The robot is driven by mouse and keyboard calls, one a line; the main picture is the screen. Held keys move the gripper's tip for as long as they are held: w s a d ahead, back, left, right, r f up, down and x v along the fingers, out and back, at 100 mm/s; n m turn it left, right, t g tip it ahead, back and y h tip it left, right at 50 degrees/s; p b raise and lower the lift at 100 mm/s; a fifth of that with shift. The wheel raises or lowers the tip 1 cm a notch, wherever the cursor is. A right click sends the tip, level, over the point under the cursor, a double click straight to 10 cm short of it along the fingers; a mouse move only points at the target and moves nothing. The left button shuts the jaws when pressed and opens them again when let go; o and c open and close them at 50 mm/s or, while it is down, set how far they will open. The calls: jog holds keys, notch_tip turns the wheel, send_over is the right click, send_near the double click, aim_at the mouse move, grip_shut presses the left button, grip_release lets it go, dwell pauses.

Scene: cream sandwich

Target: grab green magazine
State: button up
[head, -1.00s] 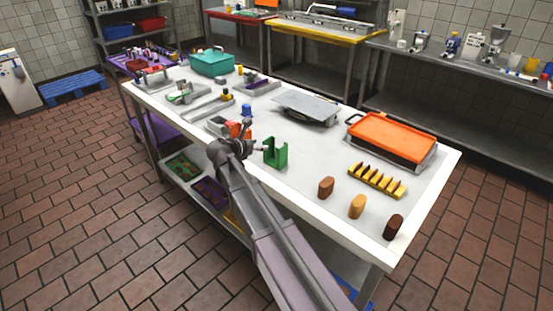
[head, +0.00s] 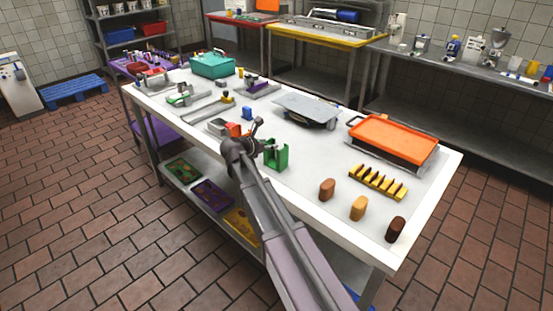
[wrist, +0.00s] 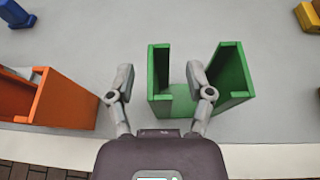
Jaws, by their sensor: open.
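The green magazine (head: 281,158) is an upright, open-fronted holder near the table's front edge. In the wrist view, the magazine (wrist: 233,75) shows two green walls with a gap between them. My gripper (wrist: 160,80) is open and empty. In that view its left finger lies left of the magazine's left wall, and its right finger overlaps the gap between the walls. I cannot tell whether either finger touches it. In the head view my gripper (head: 257,127) is beside the magazine, on its left, with my arm hiding part of the table.
An orange holder (wrist: 62,100) stands close on the left, and a blue piece (wrist: 15,13) lies behind it. A grey plate device (head: 307,107), an orange tray (head: 393,137) and a yellow rack (head: 378,182) stand farther along the white table (head: 330,160).

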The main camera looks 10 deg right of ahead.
jog(key=shift+b+x, duration=0.35)
jog(key=shift+x, duration=0.85)
jog(key=shift+c, duration=0.2)
grip_shut()
